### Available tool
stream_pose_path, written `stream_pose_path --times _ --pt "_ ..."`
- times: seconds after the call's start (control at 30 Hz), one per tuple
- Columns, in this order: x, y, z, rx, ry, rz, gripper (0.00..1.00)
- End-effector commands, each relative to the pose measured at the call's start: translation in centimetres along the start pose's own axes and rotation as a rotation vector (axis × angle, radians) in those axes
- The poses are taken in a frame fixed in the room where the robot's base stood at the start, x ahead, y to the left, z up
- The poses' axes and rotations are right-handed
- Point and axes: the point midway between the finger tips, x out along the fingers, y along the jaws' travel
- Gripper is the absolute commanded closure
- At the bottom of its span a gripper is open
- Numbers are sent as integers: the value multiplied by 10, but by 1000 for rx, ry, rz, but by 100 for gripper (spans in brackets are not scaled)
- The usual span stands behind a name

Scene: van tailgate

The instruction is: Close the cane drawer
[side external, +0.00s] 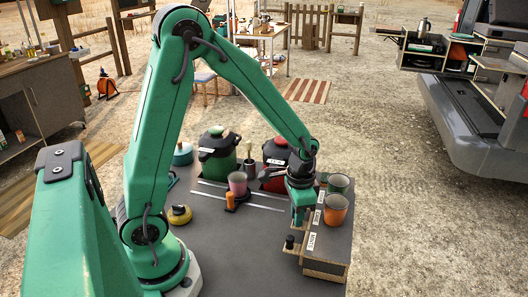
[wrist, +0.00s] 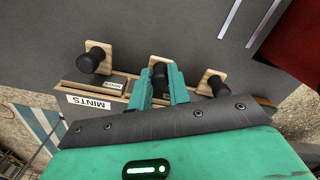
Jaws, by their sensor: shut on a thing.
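A dark drawer unit (side external: 325,262) with wooden edges stands at the right edge of the grey table. In the wrist view three black knobs sit in a row on pale wooden drawer fronts. My gripper (side external: 300,222) is over the middle front; its two green fingers (wrist: 160,82) are closed around the middle knob (wrist: 159,74). The left knob (wrist: 92,61) and right knob (wrist: 217,86) are free.
Two cups, green (side external: 339,183) and orange (side external: 335,210), stand on top of the unit.

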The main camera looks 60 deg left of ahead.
Motion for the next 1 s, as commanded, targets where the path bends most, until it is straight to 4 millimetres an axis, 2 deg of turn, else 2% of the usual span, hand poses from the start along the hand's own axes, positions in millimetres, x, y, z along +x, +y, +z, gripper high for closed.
stream_pose_path --times 0.17,0.2,0.27,0.3,0.67,0.87,1.0 --pt "-1 3 -5 13 12 -3 100" --pt "-1 3 -5 14 12 -3 74" --pt "-1 3 -5 13 12 -3 62" --pt "-1 3 -4 12 11 -3 60" --pt "-2 2 -3 9 9 -3 60" --pt "-15 2 -4 9 11 -3 60" --pt "-30 2 -3 9 12 -3 60"
